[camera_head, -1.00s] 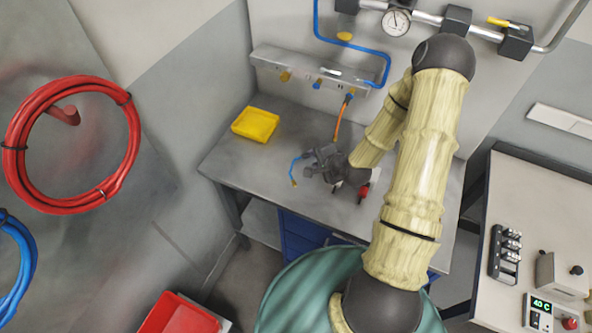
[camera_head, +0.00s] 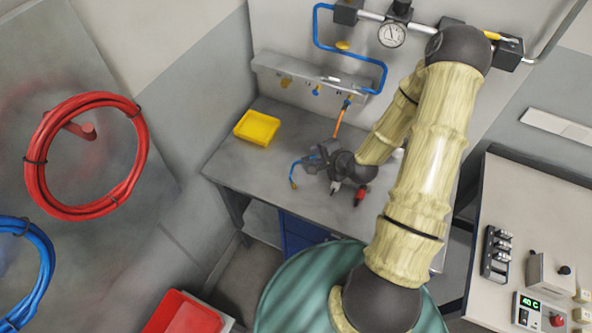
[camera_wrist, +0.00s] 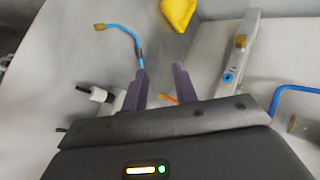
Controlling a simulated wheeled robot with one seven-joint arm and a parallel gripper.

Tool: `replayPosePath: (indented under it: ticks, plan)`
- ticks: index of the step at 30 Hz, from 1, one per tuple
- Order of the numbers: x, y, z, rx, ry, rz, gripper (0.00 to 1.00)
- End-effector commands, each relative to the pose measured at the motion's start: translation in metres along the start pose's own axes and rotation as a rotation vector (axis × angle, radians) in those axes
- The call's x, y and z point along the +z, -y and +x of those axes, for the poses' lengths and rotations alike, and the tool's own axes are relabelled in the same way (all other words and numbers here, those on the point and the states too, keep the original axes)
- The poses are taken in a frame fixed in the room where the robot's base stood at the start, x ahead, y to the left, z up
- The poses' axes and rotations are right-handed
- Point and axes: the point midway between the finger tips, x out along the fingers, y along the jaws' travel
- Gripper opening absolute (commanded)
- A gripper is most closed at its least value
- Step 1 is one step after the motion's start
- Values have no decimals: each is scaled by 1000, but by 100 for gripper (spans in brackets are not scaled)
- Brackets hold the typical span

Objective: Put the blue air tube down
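The blue air tube (camera_head: 295,170) is a short curved piece with a brass-coloured end, low at the bench front beside my gripper (camera_head: 314,160). In the wrist view the tube (camera_wrist: 128,37) runs from its brass end to the tip of my gripper's left finger (camera_wrist: 160,72). The two fingers stand apart, with a clear gap between them. The tube's near part is hidden behind or against the left finger, and I cannot tell whether they touch. The tube looks to be at the grey workbench top (camera_head: 225,160); exact contact is unclear.
A yellow tray (camera_head: 257,128) sits at the bench's back left. A wall manifold (camera_head: 300,78) is behind, with an orange tube (camera_head: 340,121) hanging from it. A red-ended item (camera_head: 359,196) lies right of my gripper. The front-left bench top is clear.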

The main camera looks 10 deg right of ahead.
Motion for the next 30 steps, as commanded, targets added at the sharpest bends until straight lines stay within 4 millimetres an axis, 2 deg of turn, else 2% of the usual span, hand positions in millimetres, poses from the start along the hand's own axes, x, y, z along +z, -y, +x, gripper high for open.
replayPosePath:
  ticks: [1,3,21,26,30]
  plan:
    - [0,9,-10,0,-1,1,29]
    - [0,11,-14,0,-1,0,29]
    - [0,8,-13,6,0,-13,29]
    - [3,1,-13,75,5,-136,29]
    - [6,-7,-19,193,16,-344,29]
